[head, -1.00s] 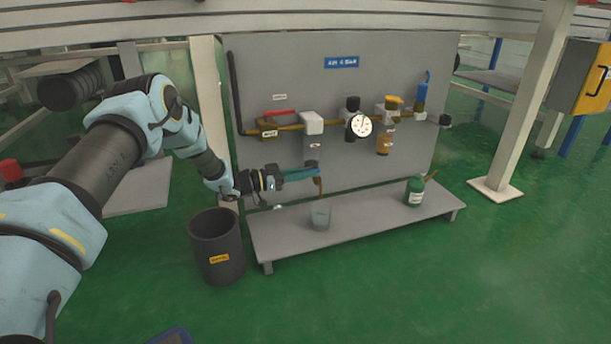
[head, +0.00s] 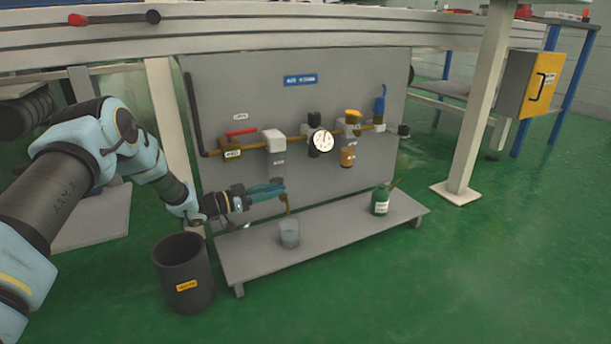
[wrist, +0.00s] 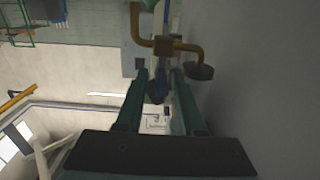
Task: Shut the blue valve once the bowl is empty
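A blue valve handle (head: 380,106) stands upright near the right end of the brass line on the grey panel. A grey bowl (head: 277,166) hangs under the white-topped unit; whether it holds liquid is too small to tell. My gripper (head: 283,191) is just below that bowl, its fingers beside a brown outlet pipe (head: 288,206). In the wrist view my gripper (wrist: 160,75) has its two fingers apart. A narrow blue part (wrist: 163,82) shows between them, below a brass fitting (wrist: 165,45) in the picture; I cannot tell whether it is within the fingers or farther off.
A clear cup (head: 289,233) stands on the low grey shelf (head: 340,234) under the outlet. A green bottle (head: 380,202) stands farther right. A dark waste bin (head: 184,275) is on the floor at left. A red lever (head: 241,132), gauge (head: 320,141) and amber bowl (head: 348,158) line the panel.

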